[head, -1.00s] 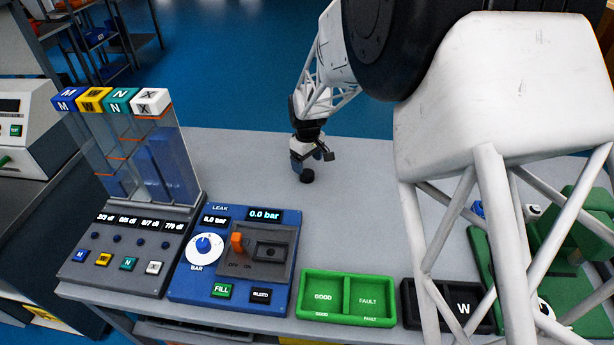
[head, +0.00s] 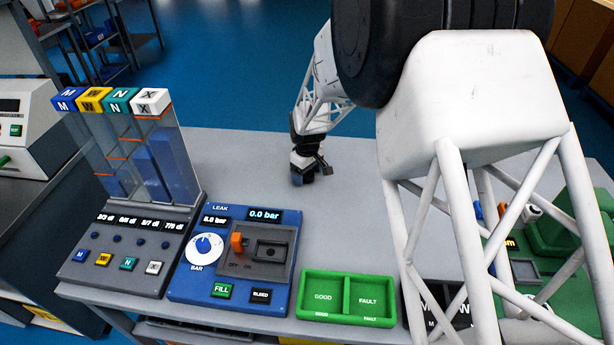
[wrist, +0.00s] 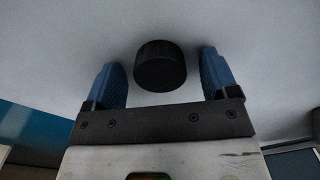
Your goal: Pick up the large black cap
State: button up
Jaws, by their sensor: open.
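The large black cap (wrist: 160,68) is a short dark cylinder standing on the grey table in the wrist view. My gripper (wrist: 162,72) is open, with one blue finger on each side of the cap.
A blue leak tester (head: 235,255) stands left of centre, beside a sorting rack (head: 130,245). A green GOOD/FAULT tray (head: 347,298) lies at the front edge. A green fixture (head: 560,235) is at the right, partly behind my arm. The table around my gripper is clear.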

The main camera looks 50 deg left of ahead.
dwell(0.5)
jog(key=c, duration=1)
jog(key=shift+r, duration=0.15)
jog(key=shift+r, duration=1.55)
jog(key=s+d, duration=0.2)
jog(key=d, duration=0.2)
jog(key=s+d+r, duration=0.1)
jog(key=s+d, duration=0.2)
jog(key=d, duration=0.2)
jog(key=s+d, duration=0.2)
jog(key=d, duration=0.3)
jog(key=shift+s+r, duration=0.25)
jog(key=shift+r, duration=0.05)
